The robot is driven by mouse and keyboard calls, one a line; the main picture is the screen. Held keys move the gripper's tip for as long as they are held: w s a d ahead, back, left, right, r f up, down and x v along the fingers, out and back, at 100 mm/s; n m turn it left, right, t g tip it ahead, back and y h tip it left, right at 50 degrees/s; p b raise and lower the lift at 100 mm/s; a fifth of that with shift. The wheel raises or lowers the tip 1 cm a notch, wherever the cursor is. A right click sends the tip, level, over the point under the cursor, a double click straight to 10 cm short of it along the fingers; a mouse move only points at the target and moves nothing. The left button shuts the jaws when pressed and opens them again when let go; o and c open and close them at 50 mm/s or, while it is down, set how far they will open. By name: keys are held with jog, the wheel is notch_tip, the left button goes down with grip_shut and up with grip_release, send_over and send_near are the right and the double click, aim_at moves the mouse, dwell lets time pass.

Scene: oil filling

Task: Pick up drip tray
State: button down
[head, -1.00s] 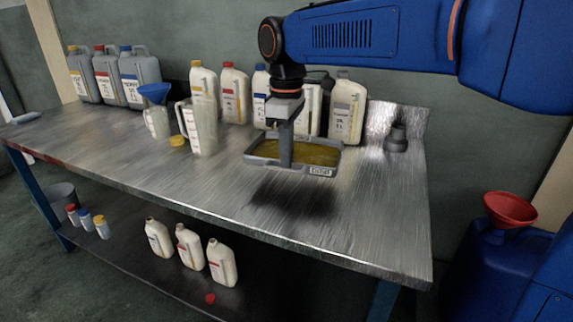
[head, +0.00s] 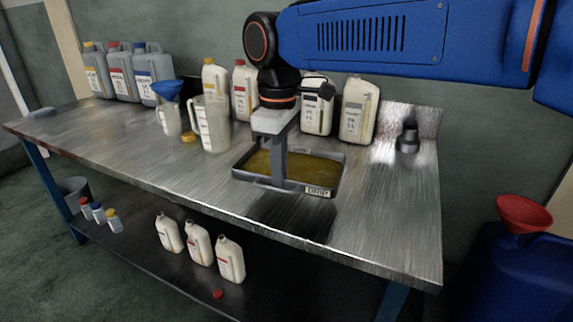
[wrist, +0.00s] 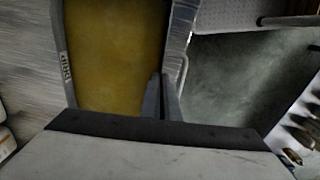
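The drip tray (head: 318,190) is a grey rectangular pan with a yellowish-brown layer of liquid inside and a label on its front wall. It is off the bench, with its shadow on the metal top below and in front. My gripper (head: 279,180) points down at the tray's near wall, with its fingers around that wall. In the wrist view the tray (wrist: 68,70) fills the upper left, and my gripper's fingers (wrist: 161,98) are close together at its edge. The tray looks roughly level.
The metal workbench (head: 390,235) has white bottles (head: 357,108) at the back, a clear jug (head: 210,125), a blue funnel (head: 167,90) and a dark fitting (head: 408,138). A lower shelf holds more bottles (head: 229,258). A red funnel (head: 524,212) sits on a blue drum at right.

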jog(key=s+a, duration=0.3)
jog(key=s, duration=0.6)
jog(key=shift+s+a, duration=0.2)
jog(key=shift+s, duration=0.05)
